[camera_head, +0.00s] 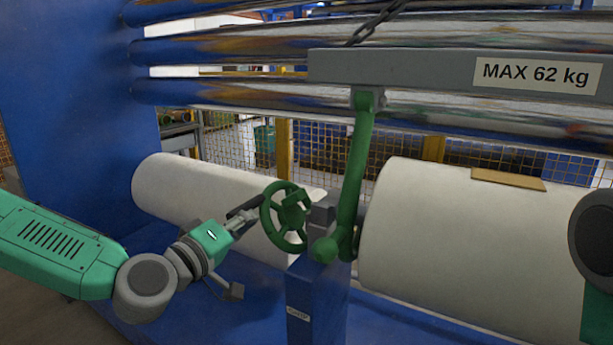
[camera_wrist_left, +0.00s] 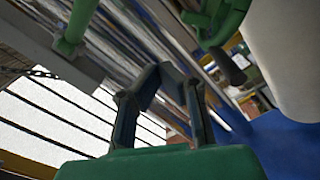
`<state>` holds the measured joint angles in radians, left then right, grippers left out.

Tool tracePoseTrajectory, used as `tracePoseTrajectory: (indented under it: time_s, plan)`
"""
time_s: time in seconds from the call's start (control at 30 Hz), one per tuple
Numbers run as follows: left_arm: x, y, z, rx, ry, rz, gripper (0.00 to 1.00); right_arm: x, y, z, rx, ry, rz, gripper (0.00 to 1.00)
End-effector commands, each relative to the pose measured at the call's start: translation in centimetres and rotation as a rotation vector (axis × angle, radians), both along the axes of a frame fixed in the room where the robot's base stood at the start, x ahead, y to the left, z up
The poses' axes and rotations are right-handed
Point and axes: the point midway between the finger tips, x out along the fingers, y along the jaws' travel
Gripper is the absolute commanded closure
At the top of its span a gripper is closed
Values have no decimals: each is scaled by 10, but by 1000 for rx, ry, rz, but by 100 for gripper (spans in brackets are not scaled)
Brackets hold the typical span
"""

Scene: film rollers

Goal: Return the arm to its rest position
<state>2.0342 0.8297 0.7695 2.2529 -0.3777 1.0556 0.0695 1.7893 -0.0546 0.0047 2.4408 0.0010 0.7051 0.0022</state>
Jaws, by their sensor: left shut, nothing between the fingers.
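My left gripper (camera_head: 250,209) comes in from the left with its green arm and is beside the left edge of the green handwheel (camera_head: 268,222). Its fingers are shut with nothing between them. Whether the fingertips touch the wheel rim I cannot tell. In the left wrist view the fingers (camera_wrist_left: 158,76) lean together above the green palm, and part of the green handwheel (camera_wrist_left: 213,38) shows at upper right, apart from them. My right gripper is out of view; only part of my right arm (camera_head: 592,250) shows at the right edge.
The handwheel sits on a blue post (camera_head: 318,295), with a green lever (camera_head: 355,165) beside it. White rolls lie left (camera_head: 185,195) and right (camera_head: 430,235). A grey beam (camera_head: 420,70) marked MAX 62 kg hangs above, in front of shiny rollers (camera_head: 230,45). A blue wall (camera_head: 70,100) stands left.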

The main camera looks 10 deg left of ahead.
Motion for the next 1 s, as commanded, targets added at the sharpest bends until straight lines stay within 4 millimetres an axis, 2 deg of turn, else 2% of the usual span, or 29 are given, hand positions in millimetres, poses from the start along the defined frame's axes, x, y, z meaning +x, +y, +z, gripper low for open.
tracePoseTrajectory:
  time_s: [0.2,0.5,0.57,0.63,0.67,0.77,0.87,0.9,0.97,1.0]
  plan:
    - [-15,5,1,0,0,0,100,0,0,2,0,0,0,100]
    - [-16,5,0,0,0,-1,100,0,0,2,0,0,0,100]
    - [-18,3,-4,7,10,-7,100,0,0,2,0,0,0,100]
    - [-22,-4,-18,27,42,-26,100,0,0,2,0,0,0,100]
    - [-26,-9,-28,41,63,-40,100,0,0,2,0,0,0,100]
    - [-46,-29,-77,115,173,-105,100,0,0,2,0,0,0,100]
    - [-80,-47,-141,221,323,-189,100,0,0,2,0,0,0,100]
    - [-98,-51,-167,269,387,-222,100,0,0,2,0,0,0,100]
    - [-126,-54,-204,343,482,-271,100,0,0,2,0,0,0,100]
    - [-146,-53,-228,395,546,-304,100,0,0,2,0,0,0,100]
